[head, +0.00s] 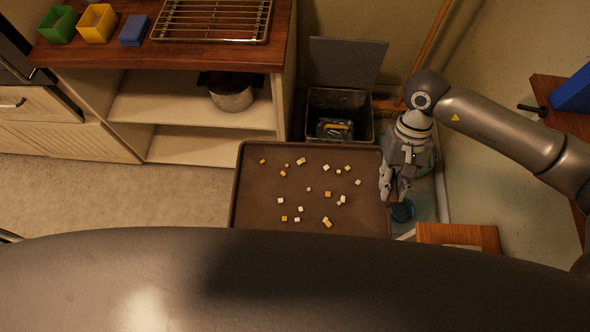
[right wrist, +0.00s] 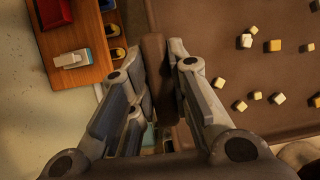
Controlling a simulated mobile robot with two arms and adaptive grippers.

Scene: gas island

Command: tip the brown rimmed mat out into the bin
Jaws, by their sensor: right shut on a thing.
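The brown rimmed mat (head: 255,207) is held over the floor in the middle of the head view, with several small white and orange-yellow cubes scattered on it. My right gripper (head: 394,196) is at the mat's right edge. In the right wrist view its fingers (right wrist: 166,88) are shut on the mat's rim (right wrist: 153,50), one on each side. The bin (head: 318,103) stands just beyond the mat's far edge, its lid (head: 346,62) up, with a yellow and green thing (head: 334,128) inside. My left gripper is not in view.
A wooden counter (head: 110,56) at the back left bears green, yellow and blue containers and a wire rack (head: 212,18). A pot (head: 231,92) stands on the shelf below. The floor (head: 130,195) to the left is clear.

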